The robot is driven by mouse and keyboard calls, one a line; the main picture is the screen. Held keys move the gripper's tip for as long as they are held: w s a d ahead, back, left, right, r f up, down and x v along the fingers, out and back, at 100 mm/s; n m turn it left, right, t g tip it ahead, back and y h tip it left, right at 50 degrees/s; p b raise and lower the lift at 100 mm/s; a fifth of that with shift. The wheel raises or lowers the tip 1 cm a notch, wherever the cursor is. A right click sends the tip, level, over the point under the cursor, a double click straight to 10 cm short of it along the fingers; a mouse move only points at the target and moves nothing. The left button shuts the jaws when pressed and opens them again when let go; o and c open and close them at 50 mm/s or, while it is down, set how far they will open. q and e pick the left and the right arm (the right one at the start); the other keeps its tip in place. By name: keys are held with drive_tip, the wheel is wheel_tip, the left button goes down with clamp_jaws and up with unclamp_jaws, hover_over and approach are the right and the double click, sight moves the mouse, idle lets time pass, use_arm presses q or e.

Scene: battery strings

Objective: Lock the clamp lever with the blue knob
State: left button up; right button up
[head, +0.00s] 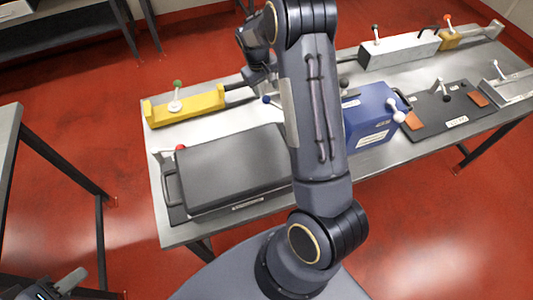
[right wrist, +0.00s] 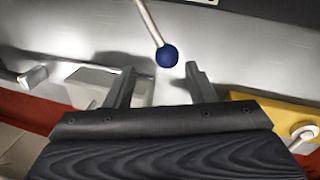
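The blue knob (head: 266,99) shows in the head view just left of my right arm, below my right gripper. In the right wrist view the blue knob (right wrist: 167,56) sits at the end of a thin grey rod that comes down from the top edge. My right gripper (right wrist: 160,82) is open, its two fingers apart. The knob lies between the lines of the fingers, near the tips, and neither finger appears to touch it. The lever's base is hidden behind my arm in the head view. My left gripper (head: 66,284) is at the lower left corner, away from the workbench.
On the metal workbench (head: 152,190) stand a black case (head: 230,170), a yellow fixture (head: 187,106) with a green knob, a blue box (head: 370,115), a dark plate (head: 460,110) and a light grey block (head: 400,50). My right arm crosses the bench's middle.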

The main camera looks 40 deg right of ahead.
drive_tip(key=r, duration=0.3)
drive_tip(key=a+r, duration=0.1)
drive_tip(key=shift+s+r+b, duration=0.25)
drive_tip(key=shift+r+b, duration=0.1)
drive_tip(key=shift+b, duration=0.05)
drive_tip(key=s+a+r+t+y+b, duration=0.1)
drive_tip(key=s+a+r+t+y, duration=0.25)
drive_tip(key=s+a+r, duration=0.55)
drive_tip(key=s+a+t+y+b, duration=0.1)
drive_tip(key=s+a, duration=0.4)
drive_tip(key=s, duration=0.3)
drive_tip(key=s+a+f+t+y+b, duration=0.1)
drive_tip(key=s+a, duration=0.4)
drive_tip(key=s, duration=0.4)
drive_tip(key=shift+s+a+f, duration=0.15)
drive_tip(key=shift+s, duration=0.05)
drive_tip(key=shift+c, duration=0.3)
